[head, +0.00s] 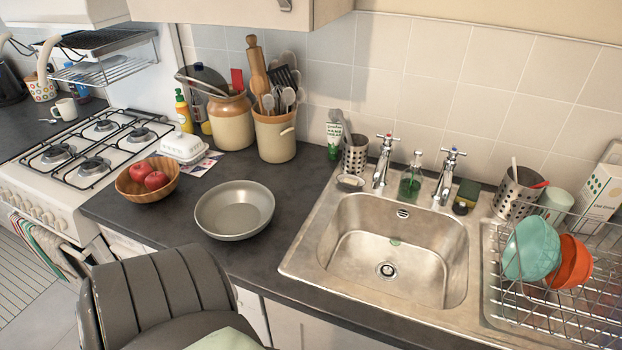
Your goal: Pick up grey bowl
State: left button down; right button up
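A round, shallow grey bowl (234,211) sits upright and empty on the dark counter (185,220). It stands left of the sink and right of a wooden bowl (138,193) that holds two red apples (156,181). Nothing covers the grey bowl. Neither of my grippers shows in the head view.
A grey ribbed chair (165,290) stands in front of the counter, below the bowl. A metal sink (385,260) is to the right, with a dish rack (565,310) beyond. Utensil jars (274,135) stand behind. A gas stove (80,155) is at left.

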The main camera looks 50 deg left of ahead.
aim_at(236, 210)
jog(key=u, duration=2.25)
